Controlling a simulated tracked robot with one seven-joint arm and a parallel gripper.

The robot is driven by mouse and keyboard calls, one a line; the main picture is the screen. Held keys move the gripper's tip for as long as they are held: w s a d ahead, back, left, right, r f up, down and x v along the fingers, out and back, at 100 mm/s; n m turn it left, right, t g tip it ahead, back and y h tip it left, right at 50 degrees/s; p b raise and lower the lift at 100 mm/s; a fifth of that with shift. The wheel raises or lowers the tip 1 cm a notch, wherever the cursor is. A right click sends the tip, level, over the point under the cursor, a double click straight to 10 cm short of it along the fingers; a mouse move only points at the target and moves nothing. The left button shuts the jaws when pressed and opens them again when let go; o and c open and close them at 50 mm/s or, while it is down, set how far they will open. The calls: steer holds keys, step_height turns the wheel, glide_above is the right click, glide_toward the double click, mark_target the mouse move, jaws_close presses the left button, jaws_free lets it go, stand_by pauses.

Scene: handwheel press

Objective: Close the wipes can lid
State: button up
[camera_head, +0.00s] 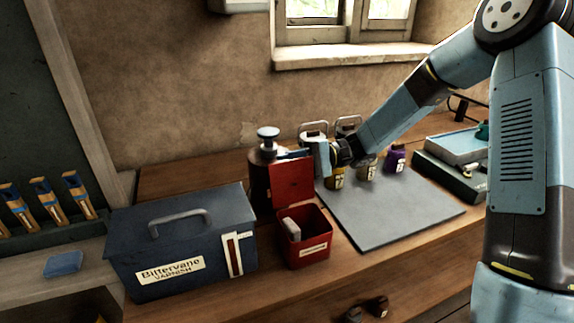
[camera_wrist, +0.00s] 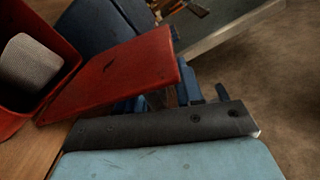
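The wipes can is a small red square box (camera_head: 306,254) standing open on the bench, with a pale roll of wipes (camera_head: 291,229) inside. Its red lid (camera_head: 291,186) stands up at the can's back edge. In the wrist view the lid (camera_wrist: 125,75) slants across the middle, and part of the can (camera_wrist: 62,52) with the roll (camera_wrist: 30,62) shows at left. My gripper (camera_head: 287,153) is at the lid's top edge, on its far side. Its fingers are partly hidden by the lid in the wrist view. I cannot tell whether they touch the lid.
A blue varnish box (camera_head: 182,250) stands left of the can. A dark red round-topped container (camera_head: 262,180) is close behind the lid. A grey mat (camera_head: 390,208) lies at right, with small jars (camera_head: 394,160) behind it.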

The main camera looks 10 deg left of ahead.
steer(key=shift+c, duration=0.5)
jaws_close()
